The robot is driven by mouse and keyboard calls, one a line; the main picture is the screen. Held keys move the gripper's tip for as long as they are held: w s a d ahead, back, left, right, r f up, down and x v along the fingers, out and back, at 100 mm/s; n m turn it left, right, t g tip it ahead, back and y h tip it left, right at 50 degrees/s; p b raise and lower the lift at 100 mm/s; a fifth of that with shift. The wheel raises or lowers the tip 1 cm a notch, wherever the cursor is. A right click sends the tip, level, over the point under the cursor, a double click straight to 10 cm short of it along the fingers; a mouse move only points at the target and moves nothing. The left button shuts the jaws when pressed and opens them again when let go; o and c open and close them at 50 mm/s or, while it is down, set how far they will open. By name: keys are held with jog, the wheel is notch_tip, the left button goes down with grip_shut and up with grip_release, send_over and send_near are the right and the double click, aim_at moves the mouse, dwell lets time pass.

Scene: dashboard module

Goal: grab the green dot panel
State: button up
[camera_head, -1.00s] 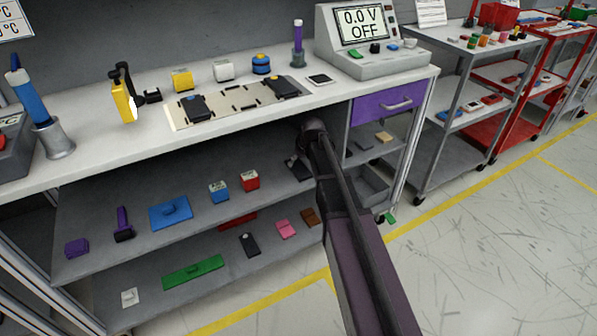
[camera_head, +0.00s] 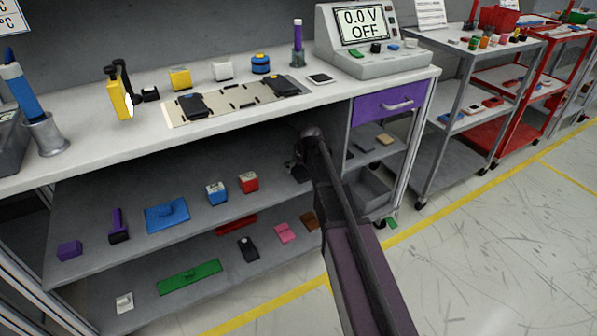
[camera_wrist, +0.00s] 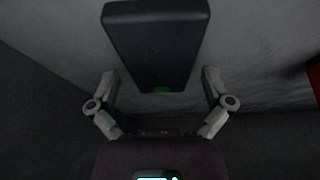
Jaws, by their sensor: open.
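The green dot panel (camera_wrist: 157,40) is a dark, flat rectangular block in the wrist view, with a green dot (camera_wrist: 162,89) at its near edge. It lies on a grey surface. My gripper (camera_wrist: 160,76) is open, with one finger on each side of the panel's near end and a gap on both sides. In the head view my arm reaches into the bench's upper shelf, and its end covers most of that spot. A small dark shape (camera_head: 299,174) shows there, but I cannot tell panel from gripper.
The bench top (camera_head: 90,145) is above my gripper. A red box (camera_head: 248,183) and a blue box (camera_head: 216,194) stand to the left on the same shelf. Another dark panel (camera_head: 248,250) lies on the lower shelf. A drawer unit (camera_head: 390,103) is at the right.

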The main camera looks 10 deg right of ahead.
aim_at(299, 169)
jog(key=c, duration=1)
jog(key=shift+o, duration=0.2)
jog(key=shift+r, duration=0.15)
notch_tip(299, 169, up, 4)
jog(key=p, duration=0.4)
jog(key=shift+f, duration=0.2)
jog(key=s+d+r+p, duration=0.1)
jog(key=s+d, duration=0.1)
jog(key=s, duration=1.4)
jog(key=shift+d, duration=0.15)
